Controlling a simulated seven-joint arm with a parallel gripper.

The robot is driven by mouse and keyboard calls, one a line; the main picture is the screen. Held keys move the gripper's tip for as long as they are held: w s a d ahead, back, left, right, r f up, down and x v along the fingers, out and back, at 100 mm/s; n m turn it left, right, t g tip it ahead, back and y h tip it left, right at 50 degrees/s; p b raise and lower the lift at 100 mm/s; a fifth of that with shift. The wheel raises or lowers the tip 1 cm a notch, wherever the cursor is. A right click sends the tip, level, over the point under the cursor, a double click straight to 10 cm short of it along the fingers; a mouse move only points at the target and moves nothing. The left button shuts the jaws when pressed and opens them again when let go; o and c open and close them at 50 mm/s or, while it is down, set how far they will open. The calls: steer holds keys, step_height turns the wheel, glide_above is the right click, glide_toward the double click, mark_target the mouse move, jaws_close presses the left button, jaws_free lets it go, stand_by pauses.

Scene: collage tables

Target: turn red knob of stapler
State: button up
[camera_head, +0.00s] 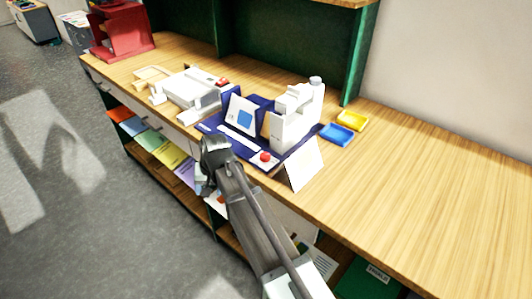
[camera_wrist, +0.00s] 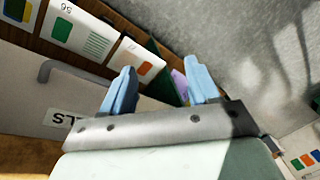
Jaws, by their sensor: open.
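A white machine (camera_head: 295,115), which looks like the stapler, stands on a dark blue base on the wooden counter. A red knob (camera_head: 265,157) sits on a white patch at the base's front corner. Another white device (camera_head: 188,90) to the left has a red part (camera_head: 222,82) on it; I cannot tell for certain which one is the stapler. My gripper (camera_head: 207,182) is in front of the counter edge, left of and apart from the red knob. In the wrist view its two blue fingers (camera_wrist: 160,88) are spread with nothing between them. No knob shows in the wrist view.
A white folded card (camera_head: 304,165) stands right of the knob. Blue (camera_head: 337,134) and yellow (camera_head: 352,120) trays lie behind it. Shelves with coloured folders (camera_head: 170,155) are below the counter. A drawer front (camera_wrist: 75,85) is close to my gripper. The counter's right side is clear.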

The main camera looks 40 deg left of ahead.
steer(key=w+r+n+t+y, duration=0.15)
steer(key=w+r, duration=0.35)
steer(key=r, duration=0.6)
step_height(320, 180, up, 12)
steer(key=t+y, duration=0.2)
glide_above(266, 155)
steer(key=s+a, duration=0.1)
steer(key=s, duration=0.4)
steer(key=w+d+h, duration=0.2)
steer(key=d+h, duration=0.1)
steer(key=d, duration=0.3)
steer(key=shift+y, duration=0.35)
steer(key=x, duration=1.3)
steer(key=shift+s+f, duration=0.25)
steer(key=shift+n+g, duration=0.25)
steer(key=c, duration=1)
